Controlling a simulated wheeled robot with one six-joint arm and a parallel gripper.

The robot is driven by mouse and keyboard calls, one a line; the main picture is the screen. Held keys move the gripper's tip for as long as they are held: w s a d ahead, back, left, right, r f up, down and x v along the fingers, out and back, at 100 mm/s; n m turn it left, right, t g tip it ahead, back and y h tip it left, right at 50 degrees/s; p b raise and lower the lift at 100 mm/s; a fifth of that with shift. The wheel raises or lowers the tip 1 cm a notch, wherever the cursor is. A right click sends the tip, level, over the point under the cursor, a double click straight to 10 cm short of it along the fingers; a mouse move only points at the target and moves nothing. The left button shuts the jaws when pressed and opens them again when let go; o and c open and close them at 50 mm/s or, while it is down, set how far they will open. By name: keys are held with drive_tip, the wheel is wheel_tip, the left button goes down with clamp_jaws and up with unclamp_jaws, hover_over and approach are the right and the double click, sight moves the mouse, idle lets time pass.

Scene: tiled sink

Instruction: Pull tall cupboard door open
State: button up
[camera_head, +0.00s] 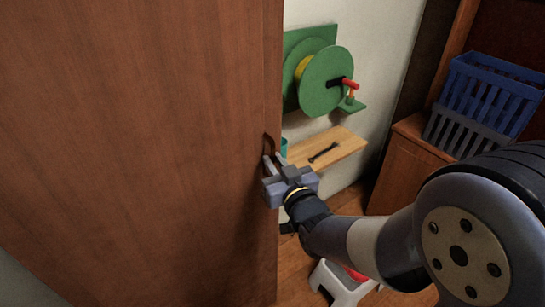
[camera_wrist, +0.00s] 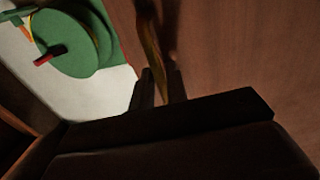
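The tall cupboard door (camera_head: 140,130) is a large brown wooden panel filling the left of the head view. In the wrist view the door (camera_wrist: 250,50) fills the right side. A slim handle (camera_head: 268,142) stands near the door's right edge; it also shows in the wrist view (camera_wrist: 151,40). My gripper (camera_head: 274,160) is at the lower part of this handle. In the wrist view my gripper's two dark fingers (camera_wrist: 160,85) lie on either side of the handle, with little gap. The inside of the cupboard is not visible.
A green hose reel (camera_head: 325,82) is on the white wall right of the door, above a wooden shelf (camera_head: 345,145) with a dark tool. Blue and grey crates (camera_head: 490,95) stand on a brown cabinet at right. A white stool (camera_head: 342,284) stands on the floor below my arm.

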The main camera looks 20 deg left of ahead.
drive_tip(key=shift+w+a, duration=0.45)
drive_tip(key=shift+w, duration=0.1)
drive_tip(key=shift+c, duration=0.3)
clamp_jaws()
drive_tip(key=shift+d, duration=0.1)
